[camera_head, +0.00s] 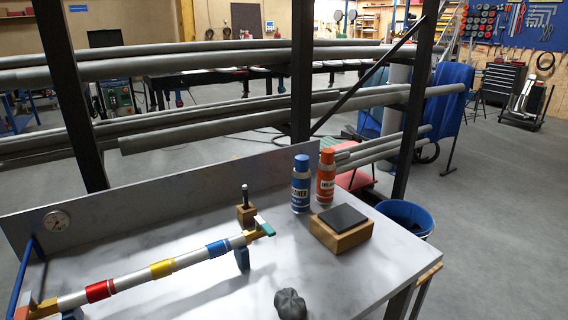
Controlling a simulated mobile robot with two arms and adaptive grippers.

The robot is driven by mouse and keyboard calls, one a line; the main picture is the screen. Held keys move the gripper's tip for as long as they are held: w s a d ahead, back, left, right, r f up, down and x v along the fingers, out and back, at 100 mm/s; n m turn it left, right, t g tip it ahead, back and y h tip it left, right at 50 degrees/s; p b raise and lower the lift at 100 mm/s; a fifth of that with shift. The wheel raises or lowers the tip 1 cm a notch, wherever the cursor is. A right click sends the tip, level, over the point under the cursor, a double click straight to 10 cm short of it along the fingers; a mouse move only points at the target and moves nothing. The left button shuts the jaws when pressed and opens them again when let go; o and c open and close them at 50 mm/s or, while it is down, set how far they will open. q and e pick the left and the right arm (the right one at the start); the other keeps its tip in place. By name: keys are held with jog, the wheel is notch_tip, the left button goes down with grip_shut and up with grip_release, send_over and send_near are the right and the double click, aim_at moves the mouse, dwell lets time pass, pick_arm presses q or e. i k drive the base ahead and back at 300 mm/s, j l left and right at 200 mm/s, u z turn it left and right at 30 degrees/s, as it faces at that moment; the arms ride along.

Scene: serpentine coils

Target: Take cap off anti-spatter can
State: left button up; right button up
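Two cans stand upright side by side near the back edge of the metal table. The orange can (326,178) has an orange cap (327,155) on top and a white label band whose text looks like "anti-spatter" but is too small to read surely. The blue can (300,185) has a blue cap and a label ending in "-aner". The blue can stands slightly nearer and to the left of the orange one, hiding a little of its left side. Neither of my grippers is in view.
A wooden block with a dark top (342,223) sits just in front of the cans. A banded pipe (135,277) lies on supports at left, near a small wooden holder (246,215). A grey lump (290,303) lies at the front. A blue bucket (405,216) stands beyond the right edge.

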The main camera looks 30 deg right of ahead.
aim_at(328, 157)
jog(key=u, duration=0.45)
jog(key=l+u, duration=0.35)
jog(key=k+l+u, duration=0.1)
jog(key=l+u, duration=0.25)
jog(key=k+l+u, duration=0.15)
jog(key=l+u, duration=0.15)
jog(key=l, duration=0.2)
jog(key=k+l, duration=0.2)
jog(key=l, duration=0.3)
jog(key=k+l+u, duration=0.15)
jog(key=l, duration=0.35)
jog(key=k+l, duration=0.3)
jog(key=l, duration=0.15)
jog(key=k+l+u, duration=0.1)
jog(key=l, duration=0.35)
jog(key=k+l+u, duration=0.1)
jog(key=k+l, duration=0.5)
jog(key=l, duration=0.3)
jog(key=u, duration=0.05)
